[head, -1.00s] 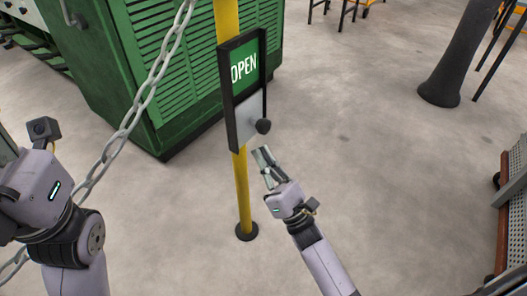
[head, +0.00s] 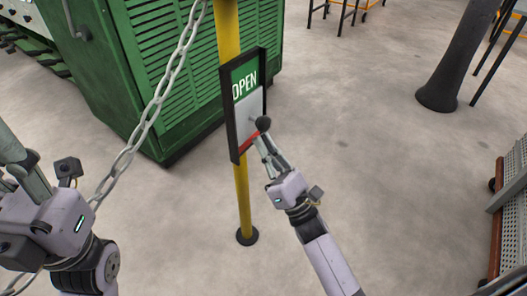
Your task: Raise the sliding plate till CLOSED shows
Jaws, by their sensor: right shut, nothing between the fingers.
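The sign frame (head: 232,124) is black and upright, fixed to a yellow post (head: 242,205). Its upper part shows green with the word OPEN (head: 245,85), the letters' lower edge close to the plate. The pale grey sliding plate (head: 246,112) covers the middle, and a strip of red (head: 250,140) shows below it. A black round knob (head: 263,123) sticks out from the plate. My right gripper (head: 262,142) is shut and empty, its fingertips just under the knob, seemingly touching it. My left gripper (head: 18,165) is at the left edge, partly cut off; its fingertips are unclear.
A green louvred machine (head: 150,70) stands behind the post on the left. A grey chain (head: 150,115) hangs across the left side. A dark column (head: 455,60) and a perforated cart (head: 512,200) are on the right. The floor between is clear.

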